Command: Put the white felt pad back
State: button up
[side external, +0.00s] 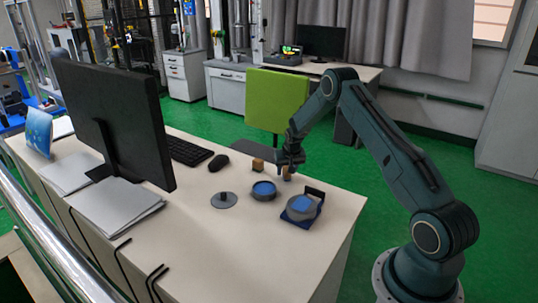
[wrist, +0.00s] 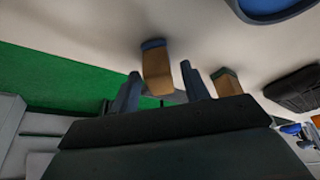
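No pad that looks clearly white shows in either view. My gripper (side external: 289,163) is low over the right part of the desk. In the wrist view its two fingers (wrist: 161,88) stand apart, with a tan block (wrist: 156,72) that has a blue end seen between them. A gap shows between the block and the right finger. This block also shows below the gripper in the side view (side external: 287,174). A round dark dish with a blue inside (side external: 264,190) sits nearby. Another round grey dish with a blue middle (side external: 300,206) sits in a dark blue holder (side external: 317,196).
A second tan block (side external: 258,164) stands left of my gripper. A grey disc with a knob (side external: 224,200) lies left of the dishes. A mouse (side external: 219,162), keyboard (side external: 187,151) and monitor (side external: 110,115) stand further left. The desk's front right (side external: 285,255) is clear.

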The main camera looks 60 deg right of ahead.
jog(key=shift+r, duration=0.2)
jog(key=v, duration=1.2)
dwell(0.4)
dwell(0.4)
jog(key=s+a+r+n+t+y, duration=0.15)
jog(key=s+a+r, duration=0.25)
jog(key=a+r, duration=0.55)
jog(key=s+a+r+n, duration=0.3)
jog(key=s+a+r, duration=0.1)
jog(key=a+r, duration=0.55)
jog(key=s+a+r+n+y, duration=0.1)
jog(key=s+a+r+n, duration=0.1)
jog(key=s+a, duration=0.4)
jog(key=s+a+r+n, duration=0.2)
jog(key=s+a, duration=0.5)
jog(key=s, duration=0.9)
jog(key=shift+a+t+y, duration=0.3)
jog(key=shift+t+y, duration=0.05)
jog(key=shift+t, duration=0.1)
